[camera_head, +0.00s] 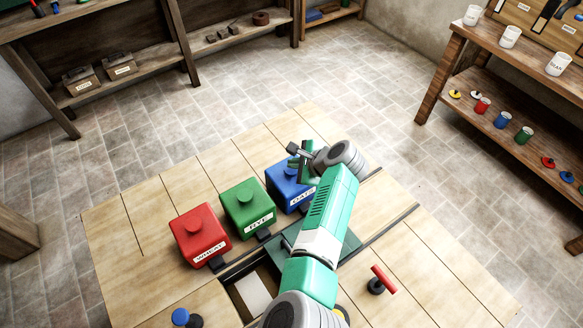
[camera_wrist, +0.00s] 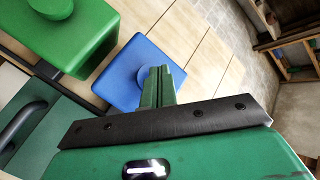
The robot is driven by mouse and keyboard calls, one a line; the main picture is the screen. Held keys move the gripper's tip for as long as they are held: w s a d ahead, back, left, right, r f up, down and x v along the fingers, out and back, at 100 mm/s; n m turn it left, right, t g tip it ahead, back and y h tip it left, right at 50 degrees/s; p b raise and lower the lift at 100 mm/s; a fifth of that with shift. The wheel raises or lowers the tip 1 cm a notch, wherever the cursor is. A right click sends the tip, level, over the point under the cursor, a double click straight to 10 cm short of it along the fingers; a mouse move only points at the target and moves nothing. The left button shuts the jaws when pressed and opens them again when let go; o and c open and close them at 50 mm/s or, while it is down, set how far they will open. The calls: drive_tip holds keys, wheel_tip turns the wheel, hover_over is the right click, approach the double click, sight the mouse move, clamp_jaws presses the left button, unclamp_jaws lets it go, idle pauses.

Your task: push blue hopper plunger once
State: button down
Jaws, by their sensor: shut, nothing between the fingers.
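My gripper (camera_head: 301,176) is over the blue hopper, fingers pointing down. In the wrist view, my gripper (camera_wrist: 158,70) has its green fingers together and empty, with the tips overlapping the plunger. I cannot tell whether they touch it.
The green RYE hopper (camera_head: 246,208) stands directly left of the blue one, then the red WHEAT hopper (camera_head: 199,236). A red-handled tool (camera_head: 383,280) and a blue knob (camera_head: 181,317) are on the front of the table. Shelves (camera_head: 130,75) stand behind.

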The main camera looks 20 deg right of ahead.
sight(295, 171)
drive_tip(key=shift+f+b, duration=0.6)
drive_tip(key=shift+f, duration=0.3)
idle(0.7)
drive_tip(key=shift+r, duration=0.15)
drive_tip(key=shift+r+p, duration=1.2)
drive_tip(key=shift+p, duration=0.05)
wheel_tip(295, 171, up, 5)
drive_tip(key=p, duration=0.5)
drive_tip(key=shift+r, duration=0.1)
